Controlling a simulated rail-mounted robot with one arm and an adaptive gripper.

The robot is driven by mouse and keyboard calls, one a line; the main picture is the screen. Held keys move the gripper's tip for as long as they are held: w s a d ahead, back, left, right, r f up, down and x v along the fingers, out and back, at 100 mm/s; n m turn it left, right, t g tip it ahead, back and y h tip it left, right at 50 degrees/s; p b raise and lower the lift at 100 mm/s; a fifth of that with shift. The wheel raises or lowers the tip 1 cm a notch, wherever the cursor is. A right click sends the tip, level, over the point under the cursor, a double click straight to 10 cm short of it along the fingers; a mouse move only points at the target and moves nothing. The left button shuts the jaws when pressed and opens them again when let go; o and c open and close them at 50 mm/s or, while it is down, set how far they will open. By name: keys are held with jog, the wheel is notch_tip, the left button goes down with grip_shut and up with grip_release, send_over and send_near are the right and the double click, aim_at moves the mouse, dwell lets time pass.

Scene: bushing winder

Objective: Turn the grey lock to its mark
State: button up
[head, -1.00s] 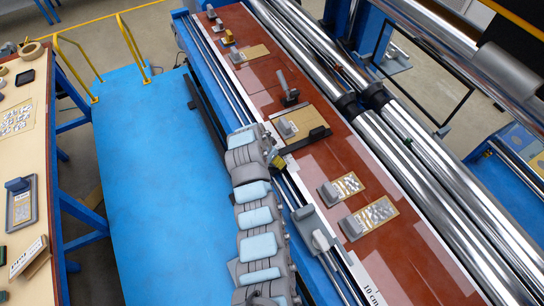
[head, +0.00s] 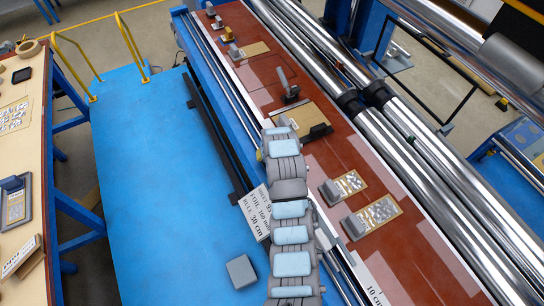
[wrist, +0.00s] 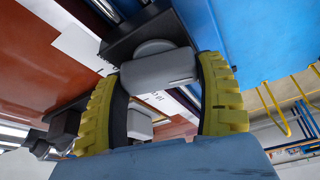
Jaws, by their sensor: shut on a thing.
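The grey lock (wrist: 157,71) shows in the wrist view as a rounded grey knob between my two yellow ribbed fingers. My gripper (wrist: 163,76) is shut on it, with one finger on each side. Behind the knob is a dark block (wrist: 145,32). No mark for the lock can be made out. In the head view my gripper (head: 261,153) is at the left edge of the red-brown work table (head: 330,155), beside the blue rail. My arm hides the lock there.
A tan board (head: 308,115) with a dark edge lies just right of my gripper. Patterned cards (head: 378,213) with grey blocks lie farther right. Long shiny rollers (head: 430,190) run along the right side. A printed sign (head: 256,212) and a grey box (head: 241,271) are left of my arm.

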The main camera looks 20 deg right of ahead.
jog(key=shift+n+y+b, duration=0.7)
jog(key=shift+n+b, duration=0.45)
jog(key=shift+n, duration=0.45)
jog(key=o, duration=1.2)
jog(key=shift+c, duration=0.2)
jog(key=shift+r, duration=0.1)
jog(key=v, duration=1.1)
jog(key=shift+s+r, duration=0.2)
jog(key=shift+r, duration=0.15)
